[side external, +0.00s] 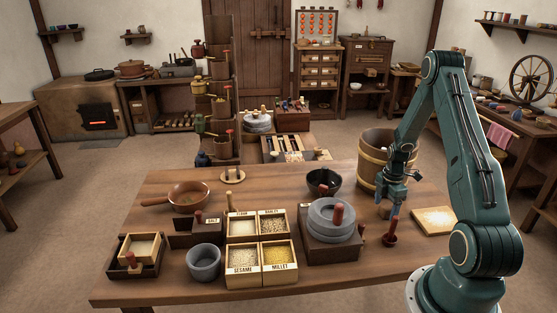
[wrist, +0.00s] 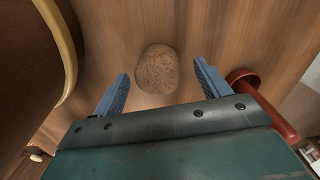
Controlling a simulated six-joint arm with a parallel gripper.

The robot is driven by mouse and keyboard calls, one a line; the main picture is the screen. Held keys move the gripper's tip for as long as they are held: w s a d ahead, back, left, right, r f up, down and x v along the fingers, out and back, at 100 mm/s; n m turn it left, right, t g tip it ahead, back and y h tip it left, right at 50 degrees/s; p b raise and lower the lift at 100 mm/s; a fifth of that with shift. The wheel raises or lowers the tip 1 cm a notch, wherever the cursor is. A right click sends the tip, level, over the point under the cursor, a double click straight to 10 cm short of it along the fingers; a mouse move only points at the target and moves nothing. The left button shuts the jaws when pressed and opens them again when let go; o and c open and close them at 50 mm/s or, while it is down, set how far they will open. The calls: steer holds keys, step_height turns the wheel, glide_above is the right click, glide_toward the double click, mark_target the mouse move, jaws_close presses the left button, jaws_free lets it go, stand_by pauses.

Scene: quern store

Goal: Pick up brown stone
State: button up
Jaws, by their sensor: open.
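The brown stone (wrist: 158,70) is a rounded, speckled lump on the wooden table. In the wrist view it lies between and just beyond the two blue fingertips, apart from both. My gripper (wrist: 159,82) is open and empty. In the side view my gripper (side external: 389,203) points down over the right part of the table, close above the stone (side external: 385,212), which is small and partly hidden by the fingers there.
A red pestle-like tool (side external: 390,239) stands close by and shows right of the fingers in the wrist view (wrist: 262,100). A wooden bucket (side external: 372,165) is behind. A stone quern (side external: 331,222) and a dark bowl (side external: 323,183) stand left. A flour-dusted board (side external: 434,220) lies right.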

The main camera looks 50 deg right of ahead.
steer(key=shift+f, duration=0.65)
steer(key=c, duration=1.2)
